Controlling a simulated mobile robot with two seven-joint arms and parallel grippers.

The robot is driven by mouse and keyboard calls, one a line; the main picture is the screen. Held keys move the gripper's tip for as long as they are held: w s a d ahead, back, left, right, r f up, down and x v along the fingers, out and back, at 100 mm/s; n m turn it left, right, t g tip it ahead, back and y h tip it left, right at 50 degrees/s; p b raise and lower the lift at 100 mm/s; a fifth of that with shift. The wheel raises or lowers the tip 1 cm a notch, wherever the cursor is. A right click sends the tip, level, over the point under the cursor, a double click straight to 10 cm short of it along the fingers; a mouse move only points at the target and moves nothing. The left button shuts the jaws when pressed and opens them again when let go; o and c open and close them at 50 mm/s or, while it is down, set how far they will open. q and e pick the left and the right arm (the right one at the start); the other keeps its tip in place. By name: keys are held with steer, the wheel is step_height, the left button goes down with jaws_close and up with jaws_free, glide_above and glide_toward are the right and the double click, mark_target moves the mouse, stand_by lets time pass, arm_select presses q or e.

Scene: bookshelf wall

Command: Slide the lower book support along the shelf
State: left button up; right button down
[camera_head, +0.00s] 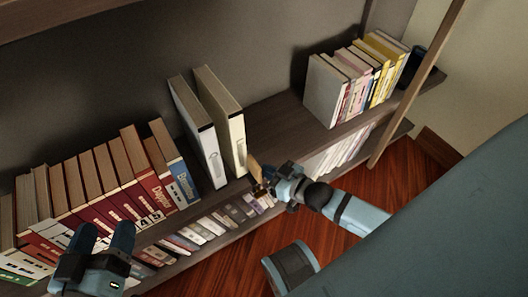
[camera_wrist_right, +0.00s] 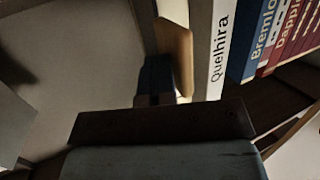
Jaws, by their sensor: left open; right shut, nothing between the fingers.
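A thin tan upright piece (camera_head: 254,168), which looks like the book support, stands at the shelf's front edge beside the tall cream book (camera_head: 233,138). It also shows in the right wrist view (camera_wrist_right: 176,52), next to the white "Quelhira" spine (camera_wrist_right: 217,50). My right gripper (camera_head: 261,184) is shut with nothing between its fingers. Its dark fingers (camera_wrist_right: 156,78) are close against the tan piece; I cannot tell if they touch it. My left gripper (camera_head: 98,238) is open and empty in front of the red books at lower left.
A row of red and blue books (camera_head: 120,190) fills the shelf's left. A second tall white book (camera_head: 198,130) leans beside the cream one. Bare shelf (camera_head: 282,122) lies right of them, up to another book group (camera_head: 355,85). A lower shelf holds more books (camera_head: 215,222).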

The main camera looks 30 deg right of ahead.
mark_target(259, 178)
steer(key=shift+a+p, duration=0.5)
steer(key=shift+a, duration=1.1)
